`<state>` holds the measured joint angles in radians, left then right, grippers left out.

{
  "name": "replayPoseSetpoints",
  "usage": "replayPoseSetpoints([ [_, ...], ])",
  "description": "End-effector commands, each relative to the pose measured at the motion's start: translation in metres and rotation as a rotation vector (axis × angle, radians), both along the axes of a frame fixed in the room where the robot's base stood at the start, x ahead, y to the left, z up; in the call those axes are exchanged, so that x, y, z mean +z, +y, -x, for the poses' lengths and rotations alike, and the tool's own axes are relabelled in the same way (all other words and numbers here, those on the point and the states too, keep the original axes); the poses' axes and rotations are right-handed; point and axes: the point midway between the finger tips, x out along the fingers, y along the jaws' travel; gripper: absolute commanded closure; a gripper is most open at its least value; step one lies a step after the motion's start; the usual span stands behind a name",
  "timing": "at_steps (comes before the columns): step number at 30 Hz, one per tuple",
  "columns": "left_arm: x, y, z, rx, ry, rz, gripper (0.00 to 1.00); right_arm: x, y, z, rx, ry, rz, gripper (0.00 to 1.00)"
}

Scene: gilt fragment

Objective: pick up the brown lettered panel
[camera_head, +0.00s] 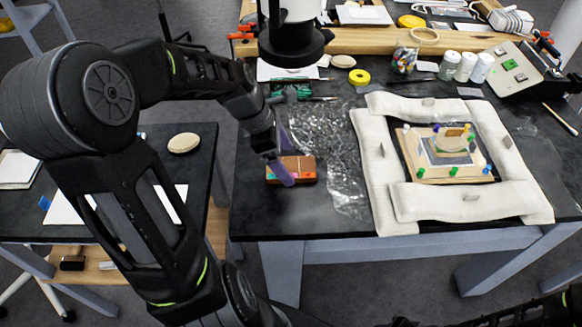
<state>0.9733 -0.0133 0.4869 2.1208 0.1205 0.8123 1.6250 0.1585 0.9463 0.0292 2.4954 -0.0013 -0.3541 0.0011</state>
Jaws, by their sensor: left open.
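A small brown block-like panel (304,168) lies on the dark table near its front left edge. It has orange, pink and green patches; lettering is too small to read. My left gripper (282,160) is over its left part, with its purplish fingers open. One finger passes in front of the panel and hides some of it. I cannot tell whether the fingers touch it. My right gripper is not in view.
Clear crumpled film (335,150) lies just right of the panel. White padded bolsters (376,180) frame a wooden board (438,174) with coloured pins. Yellow tape (359,76), jars (466,67) and tools stand behind. A side table (200,165) is at left.

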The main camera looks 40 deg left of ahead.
Motion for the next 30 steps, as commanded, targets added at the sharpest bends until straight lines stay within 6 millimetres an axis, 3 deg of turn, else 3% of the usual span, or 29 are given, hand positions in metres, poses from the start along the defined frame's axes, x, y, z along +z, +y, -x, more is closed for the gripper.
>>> replayPoseSetpoints([
  [6,-0.02,-0.006,-0.005,0.001,0.001,0.001,0.11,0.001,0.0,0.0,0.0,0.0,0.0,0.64],
  [23,-0.02,-0.006,-0.005,0.001,0.001,-0.001,0.11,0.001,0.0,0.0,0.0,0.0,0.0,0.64],
  [30,-0.02,-0.006,-0.005,0.001,0.001,-0.001,0.29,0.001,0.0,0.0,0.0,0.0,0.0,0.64],
])
